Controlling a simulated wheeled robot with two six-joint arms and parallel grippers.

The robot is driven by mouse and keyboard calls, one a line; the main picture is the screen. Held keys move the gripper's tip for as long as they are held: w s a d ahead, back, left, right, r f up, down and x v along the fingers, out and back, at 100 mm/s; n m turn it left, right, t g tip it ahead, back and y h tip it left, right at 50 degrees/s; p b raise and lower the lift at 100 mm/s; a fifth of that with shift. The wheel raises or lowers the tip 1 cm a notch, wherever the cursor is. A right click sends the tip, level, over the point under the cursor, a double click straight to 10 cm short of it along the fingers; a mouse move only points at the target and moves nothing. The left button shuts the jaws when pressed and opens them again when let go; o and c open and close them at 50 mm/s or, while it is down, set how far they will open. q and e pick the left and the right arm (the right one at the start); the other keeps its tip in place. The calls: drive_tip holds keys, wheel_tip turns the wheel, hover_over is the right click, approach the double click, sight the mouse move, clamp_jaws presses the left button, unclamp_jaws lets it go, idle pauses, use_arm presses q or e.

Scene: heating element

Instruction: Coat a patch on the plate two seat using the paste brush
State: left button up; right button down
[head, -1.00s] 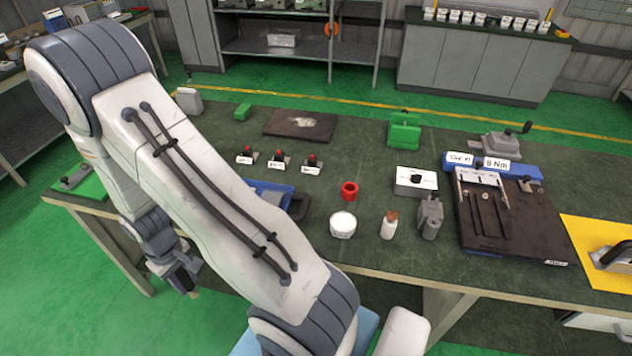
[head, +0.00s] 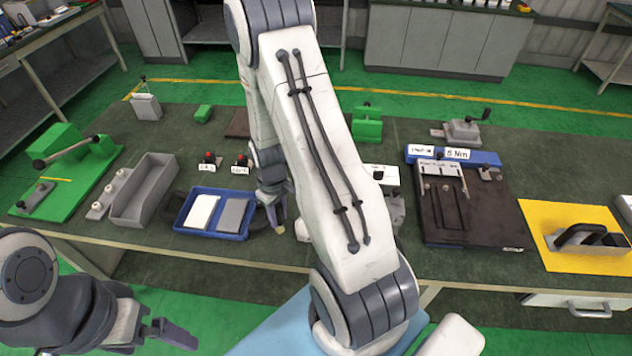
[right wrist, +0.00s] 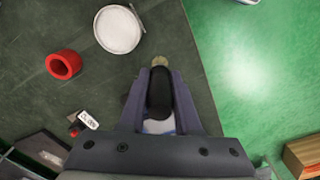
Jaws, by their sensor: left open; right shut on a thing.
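My right gripper (head: 274,207) is over the front of the bench, just right of the blue tray. In the right wrist view the right gripper (right wrist: 160,92) is shut on a dark-handled thing with a tan tip, apparently the paste brush (right wrist: 158,63). The tan tip points away from the fingers, past a white-topped round pot (right wrist: 118,30) and a red ring (right wrist: 63,64). My left gripper (head: 175,335) is open and empty, in front of the bench at lower left. A dark fixture (head: 500,233) lies at right. I cannot tell which place is the plate two seat.
The blue tray (head: 178,225) holds a white and a grey plate. A grey bin (head: 140,200) and a green stand (head: 85,190) are at left. A yellow mat (head: 540,215) with a handled tool is at right. My right arm hides the middle of the bench.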

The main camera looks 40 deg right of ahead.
use_arm(q)
wheel_tip(320, 180, up, 5)
drive_tip(key=p, duration=0.3)
use_arm(e)
drive_tip(key=s+d+r+n, duration=0.2)
drive_tip(key=s+d+r, duration=0.15)
drive_tip(key=d, duration=0.45)
drive_tip(key=f+b, duration=0.1)
drive_tip(key=f, duration=0.1)
drive_tip(key=f+b, duration=0.1)
drive_tip(key=b, duration=0.1)
drive_tip(key=w+f+b, duration=0.1)
drive_tip(key=f, duration=0.1)
drive_tip(key=shift+f+b, duration=0.35)
drive_tip(key=shift+b, duration=0.05)
use_arm(q)
wheel_tip(320, 180, down, 5)
drive_tip(key=shift+r, duration=0.1)
drive_tip(key=shift+a+f+b, duration=0.1)
drive_tip(key=shift+f+b, duration=0.3)
drive_tip(key=shift+f, duration=0.05)
use_arm(e)
drive_tip(key=shift+f, duration=0.6)
use_arm(q)
drive_tip(key=shift+r, duration=0.1)
use_arm(e)
drive_tip(key=shift+r, duration=0.1)
